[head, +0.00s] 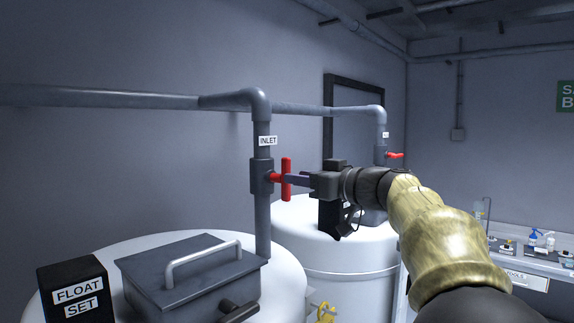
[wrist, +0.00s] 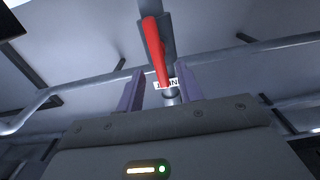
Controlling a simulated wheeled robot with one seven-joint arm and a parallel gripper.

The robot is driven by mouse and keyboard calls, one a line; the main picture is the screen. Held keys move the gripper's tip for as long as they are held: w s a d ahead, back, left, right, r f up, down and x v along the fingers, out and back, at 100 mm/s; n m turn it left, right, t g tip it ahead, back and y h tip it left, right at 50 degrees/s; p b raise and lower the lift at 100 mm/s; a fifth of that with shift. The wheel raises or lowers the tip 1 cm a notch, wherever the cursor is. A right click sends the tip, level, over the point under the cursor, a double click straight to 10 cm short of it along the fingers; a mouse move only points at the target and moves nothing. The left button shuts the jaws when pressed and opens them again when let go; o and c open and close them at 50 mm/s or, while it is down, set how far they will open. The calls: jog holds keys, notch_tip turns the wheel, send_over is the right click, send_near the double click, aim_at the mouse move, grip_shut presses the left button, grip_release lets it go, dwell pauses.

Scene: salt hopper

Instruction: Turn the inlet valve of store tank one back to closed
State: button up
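The inlet valve (head: 262,176) sits on the vertical pipe under a label reading INLET, above the near white tank. Its red handle (head: 287,170) stands upright, in line with the pipe. In the wrist view the red handle (wrist: 155,52) runs slightly tilted, its lower end in the gap between my fingers. My gripper (head: 294,180) comes in from the right with its purple fingertips at the handle. In the wrist view my gripper (wrist: 160,78) has its fingers spread apart, one on each side of the handle, with room showing. Contact cannot be told.
A second valve with a red handle (head: 395,155) lying level is on the pipe behind, above the far white tank (head: 335,255). The near tank (head: 290,285) carries a grey lidded box (head: 190,275) and a FLOAT SET block (head: 77,292). A bench with bottles is at right.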

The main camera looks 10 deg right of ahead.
aim_at(286, 201)
jog(key=p+x, duration=0.2)
jog(key=x, duration=0.2)
jog(key=shift+w+a+r, duration=0.1)
jog(key=shift+w+a, duration=0.15)
jog(key=shift+a, duration=0.05)
jog(key=shift+w, duration=0.25)
jog(key=shift+s, duration=0.1)
grip_shut()
